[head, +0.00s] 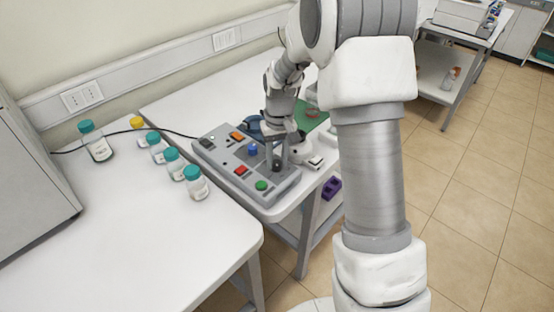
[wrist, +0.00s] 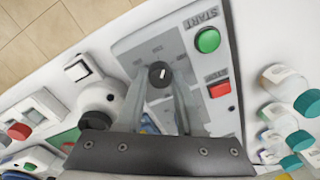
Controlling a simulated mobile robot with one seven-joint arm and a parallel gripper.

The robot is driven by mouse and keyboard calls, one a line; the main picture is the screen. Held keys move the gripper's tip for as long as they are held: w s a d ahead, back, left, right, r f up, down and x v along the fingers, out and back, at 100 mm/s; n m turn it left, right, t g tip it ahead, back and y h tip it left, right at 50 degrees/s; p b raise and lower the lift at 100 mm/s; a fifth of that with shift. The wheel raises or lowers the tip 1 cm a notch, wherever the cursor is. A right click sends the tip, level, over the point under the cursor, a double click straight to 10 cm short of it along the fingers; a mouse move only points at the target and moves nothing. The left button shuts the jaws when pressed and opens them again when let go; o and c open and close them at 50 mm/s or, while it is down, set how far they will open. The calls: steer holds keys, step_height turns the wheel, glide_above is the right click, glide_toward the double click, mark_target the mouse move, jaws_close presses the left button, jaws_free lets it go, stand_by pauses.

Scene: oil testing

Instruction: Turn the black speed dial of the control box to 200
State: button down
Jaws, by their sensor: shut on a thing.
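The grey control box (head: 222,160) lies on the white table in the head view. Its black speed dial (wrist: 160,74) shows in the wrist view with a short white pointer line, tilted slightly right of straight up in the picture. Small scale marks around the dial are too blurred to read. My gripper (wrist: 159,78) points down at the box, with one finger on each side of the dial, shut on it. In the head view my gripper (head: 276,160) stands over the box's right part, and the dial shows dark between the fingertips.
A green START button (wrist: 208,41) and a red STOP button (wrist: 219,90) sit close beside the dial. A blue knob (head: 252,150) is also on the box. Several teal-capped bottles (head: 195,184) stand left of it. A white device with a black knob (wrist: 97,97) is on the other side.

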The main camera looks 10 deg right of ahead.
mark_target(279, 163)
steer(key=m, duration=0.3)
steer(key=shift+m, duration=2.2)
steer(key=c, duration=0.5)
jaws_free()
steer(key=shift+c, duration=0.2)
steer(key=shift+r, duration=0.15)
step_height(279, 163, up, 17)
steer(key=p, duration=0.1)
steer(key=shift+s+d, duration=0.25)
